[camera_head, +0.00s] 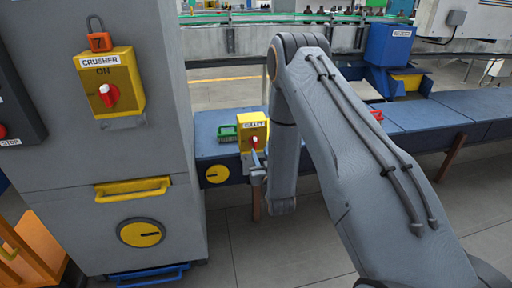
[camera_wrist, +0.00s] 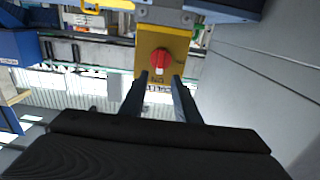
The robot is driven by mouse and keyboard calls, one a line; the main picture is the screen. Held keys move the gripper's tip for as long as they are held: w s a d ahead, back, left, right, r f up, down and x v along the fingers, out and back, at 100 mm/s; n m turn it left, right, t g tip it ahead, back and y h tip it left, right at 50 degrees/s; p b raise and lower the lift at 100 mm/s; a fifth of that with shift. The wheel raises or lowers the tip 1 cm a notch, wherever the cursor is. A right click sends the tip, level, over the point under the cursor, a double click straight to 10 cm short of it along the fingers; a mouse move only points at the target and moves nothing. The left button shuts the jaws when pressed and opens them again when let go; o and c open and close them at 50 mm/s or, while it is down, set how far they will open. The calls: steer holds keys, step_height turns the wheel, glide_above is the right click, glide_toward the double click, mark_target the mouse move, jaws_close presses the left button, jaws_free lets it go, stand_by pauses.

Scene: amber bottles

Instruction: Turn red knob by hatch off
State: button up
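A yellow switch box (camera_head: 252,133) with a red knob (camera_head: 255,141) stands at the blue conveyor's near side; its label is too small to read surely. The wrist view shows this box (camera_wrist: 178,45) upside down, with the red knob (camera_wrist: 160,56) between and just beyond my fingertips. The knob's white mark points to lettering that looks like ON. My gripper (camera_wrist: 160,76) is open, its two fingers apart and empty, pointing at the knob. In the head view my gripper (camera_head: 257,166) is small, just below the knob. I cannot tell whether the fingertips touch it.
A grey cabinet (camera_head: 155,215) at left carries a CRUSHER box (camera_head: 125,80) with another red knob (camera_head: 109,95), and a yellow handle (camera_head: 133,188). A green brush (camera_head: 227,133) lies on the blue conveyor (camera_head: 208,125). A blue bin (camera_head: 391,45) stands behind.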

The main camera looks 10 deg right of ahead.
mark_target(256, 142)
steer(key=w, duration=0.7)
steer(key=shift+w, duration=0.3)
jaws_close()
